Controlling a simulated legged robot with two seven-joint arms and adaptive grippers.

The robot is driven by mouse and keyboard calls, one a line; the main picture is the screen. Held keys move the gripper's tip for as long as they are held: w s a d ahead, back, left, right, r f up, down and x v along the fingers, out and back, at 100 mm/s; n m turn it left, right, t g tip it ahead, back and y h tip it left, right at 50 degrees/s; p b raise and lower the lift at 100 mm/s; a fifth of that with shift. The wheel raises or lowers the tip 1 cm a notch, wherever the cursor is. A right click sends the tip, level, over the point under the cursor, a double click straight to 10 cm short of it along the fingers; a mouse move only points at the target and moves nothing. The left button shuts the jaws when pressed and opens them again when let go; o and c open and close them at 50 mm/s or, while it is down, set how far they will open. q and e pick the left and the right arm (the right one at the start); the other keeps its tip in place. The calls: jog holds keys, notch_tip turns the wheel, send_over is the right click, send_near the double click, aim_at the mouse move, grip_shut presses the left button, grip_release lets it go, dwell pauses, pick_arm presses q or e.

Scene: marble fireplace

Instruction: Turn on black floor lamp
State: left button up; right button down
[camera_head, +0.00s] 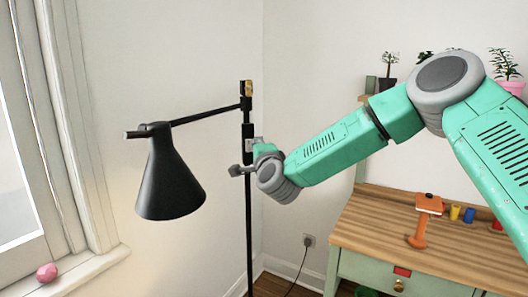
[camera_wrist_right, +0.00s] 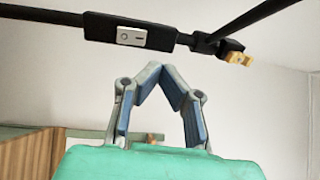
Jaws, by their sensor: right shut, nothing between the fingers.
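The black floor lamp stands in the middle of the head view, with a cone shade (camera_head: 170,182) hanging from a side arm on its upright pole (camera_head: 249,230). In the right wrist view, a black box on the pole carries a white switch (camera_wrist_right: 130,36). A brass-coloured knob (camera_wrist_right: 238,58) is at the joint. My right gripper (camera_head: 257,143) is beside the upper pole. In the wrist view its fingertips (camera_wrist_right: 162,70) meet, empty, below the pole and apart from the switch in the picture. My left gripper is out of view. I cannot tell whether the bulb is lit.
A wooden-topped desk (camera_head: 375,235) stands at the right, with an orange lamp (camera_head: 420,218) and small cups on it. Potted plants (camera_head: 388,80) stand behind my right arm. A window sill (camera_head: 80,272) with a pink object (camera_head: 47,272) is at the left. A wall socket (camera_head: 309,240) is low behind.

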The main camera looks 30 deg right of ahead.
jog(key=v, duration=0.3)
jog(key=r+v, duration=0.1)
jog(key=v, duration=0.1)
jog(key=shift+s, duration=0.4)
jog(key=shift+f, duration=0.1)
jog(key=s+a+f+n+g+y, duration=0.25)
jog(key=s+f+n, duration=0.2)
jog(key=f, duration=0.55)
jog(key=s+a+f+n+g+y, duration=0.1)
jog(key=s+a+f+n+g, duration=0.3)
jog(key=f, duration=0.6)
jog(key=s+a+f+n+g+y, duration=0.1)
jog(key=s+a+f+n+y, duration=0.25)
jog(key=f, duration=0.65)
jog(key=s+d+f+n+g, duration=0.1)
jog(key=s+f+n+g, duration=0.2)
jog(key=s, duration=0.8)
jog(key=s+d+f+n+g+h, duration=0.1)
jog(key=s+d+f+n+g, duration=0.1)
jog(key=s+f, duration=0.4)
jog(key=s+d+f+n+g+h, duration=0.1)
jog(key=s+f+n+g, duration=0.3)
jog(key=s, duration=1.2)
jog(key=shift+d+f+g, duration=0.2)
jog(key=shift+f+g, duration=0.55)
jog(key=shift+f, duration=0.05)
